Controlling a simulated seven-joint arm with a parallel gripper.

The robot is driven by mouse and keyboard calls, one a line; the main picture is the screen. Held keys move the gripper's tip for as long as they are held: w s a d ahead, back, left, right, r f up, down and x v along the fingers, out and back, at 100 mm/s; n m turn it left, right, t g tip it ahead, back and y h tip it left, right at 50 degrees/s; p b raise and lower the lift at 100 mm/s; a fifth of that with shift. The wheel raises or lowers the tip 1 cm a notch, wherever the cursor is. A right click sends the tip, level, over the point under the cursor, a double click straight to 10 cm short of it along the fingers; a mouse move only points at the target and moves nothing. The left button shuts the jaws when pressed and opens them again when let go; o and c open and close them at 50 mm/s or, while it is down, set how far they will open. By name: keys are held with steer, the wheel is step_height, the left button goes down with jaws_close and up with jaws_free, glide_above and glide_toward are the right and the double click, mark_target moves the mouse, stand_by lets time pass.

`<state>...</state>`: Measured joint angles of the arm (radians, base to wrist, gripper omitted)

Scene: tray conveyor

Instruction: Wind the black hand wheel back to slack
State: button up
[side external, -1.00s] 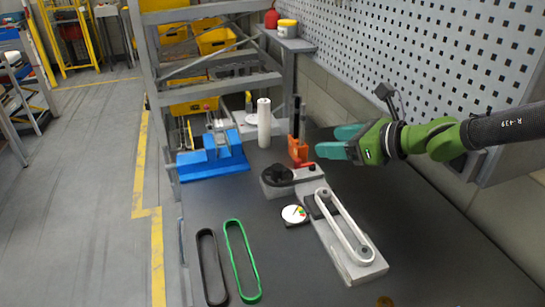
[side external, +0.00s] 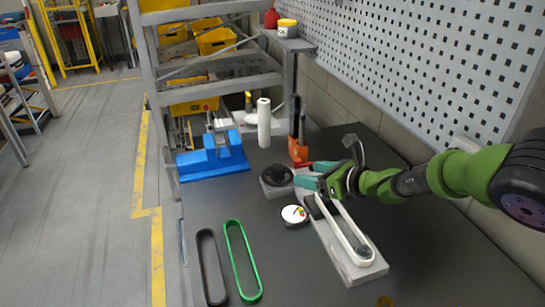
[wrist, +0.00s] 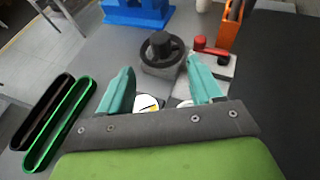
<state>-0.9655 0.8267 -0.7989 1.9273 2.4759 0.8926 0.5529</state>
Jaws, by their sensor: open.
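The black hand wheel (side external: 277,176) sits on a grey block at the far end of the tray conveyor unit; in the wrist view the hand wheel (wrist: 161,48) shows its knob upright, beyond my fingertips. My gripper (side external: 300,174) is open beside the wheel, to its right in the side view. In the wrist view my gripper (wrist: 160,66) has its two teal fingers spread with nothing between the tips. A white belt (side external: 345,225) loops along the unit. A round dial gauge (side external: 294,214) lies beside it; the gauge (wrist: 147,103) is partly hidden by my gripper in the wrist view.
A red lever (wrist: 210,47) stands close right of the wheel, with an orange holder (side external: 298,150) behind. A blue stand (side external: 213,157) and white cylinder (side external: 264,123) are at the back. Green (side external: 242,262) and black (side external: 211,267) belts lie left. The table's right side is clear.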

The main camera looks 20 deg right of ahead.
mark_target(283, 168)
steer(key=x, duration=1)
steer(key=shift+w+a+f, duration=0.15)
steer(key=shift+w+f, duration=0.1)
steer(key=c, duration=1.1)
steer(key=shift+o, duration=0.2)
steer(key=shift+w+d+n+g+y, duration=0.15)
steer(key=shift+d+n+g+y, duration=0.15)
steer(key=shift+n+g+y, duration=0.25)
steer(key=n+g+y, duration=0.2)
steer(key=n+y, duration=0.1)
steer(key=shift+w, duration=0.15)
steer(key=shift+n+g, duration=0.35)
steer(key=o, duration=1.1)
steer(key=shift+c, duration=0.2)
